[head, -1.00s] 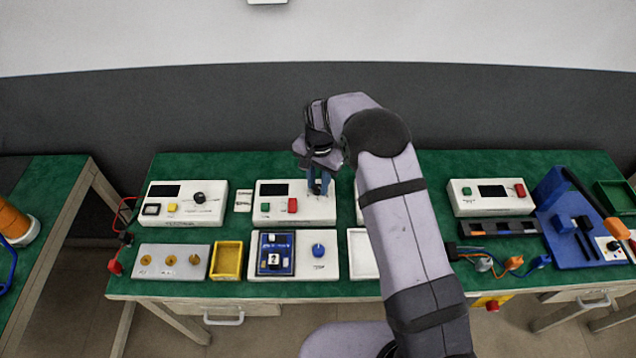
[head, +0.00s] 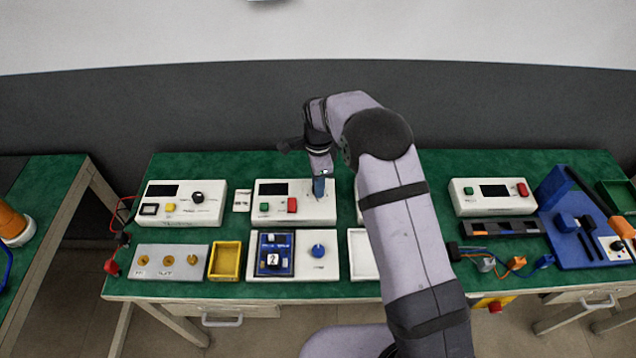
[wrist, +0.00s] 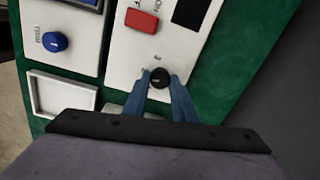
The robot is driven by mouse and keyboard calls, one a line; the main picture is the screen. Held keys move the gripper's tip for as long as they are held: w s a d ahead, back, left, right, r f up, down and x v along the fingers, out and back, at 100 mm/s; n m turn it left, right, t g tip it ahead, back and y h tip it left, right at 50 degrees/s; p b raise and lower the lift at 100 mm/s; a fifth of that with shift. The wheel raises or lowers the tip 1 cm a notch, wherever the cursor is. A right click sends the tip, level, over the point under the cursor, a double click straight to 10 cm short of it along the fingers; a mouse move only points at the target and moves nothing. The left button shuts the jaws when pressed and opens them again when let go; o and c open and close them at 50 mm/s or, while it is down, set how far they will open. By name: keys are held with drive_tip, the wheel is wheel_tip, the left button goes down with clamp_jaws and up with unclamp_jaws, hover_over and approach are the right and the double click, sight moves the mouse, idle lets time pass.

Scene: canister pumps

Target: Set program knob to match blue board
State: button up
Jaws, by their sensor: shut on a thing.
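The program knob, a small round black knob (wrist: 159,78), sits on a white panel (head: 265,214) with a dark display, a green button and a red button (head: 292,205). My gripper (head: 320,188) points down at the right part of this panel. In the wrist view its blue fingers (wrist: 161,86) stand on either side of the knob and are shut on it. In the head view the fingers hide the knob. The blue board (head: 263,262) lies in front on a white base. It bears a small tile (head: 273,260) with a dark mark like a 2, too small to read surely.
A blue knob (head: 318,251) stands beside the blue board. A yellow tray (head: 224,262) and a grey plate with brass knobs (head: 145,261) are to the left. A white tray (head: 361,256) is to the right, partly behind my arm.

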drive_tip(key=shift+m, duration=0.6)
drive_tip(key=o, duration=1)
drive_tip(key=shift+o, duration=0.2)
drive_tip(key=shift+r, duration=0.15)
wheel_tip(320, 180, up, 6)
drive_tip(key=shift+s+r+b, duration=0.1)
drive_tip(key=shift+r+b, duration=0.15)
drive_tip(key=shift+b, duration=0.8)
drive_tip(key=shift+r, duration=0.3)
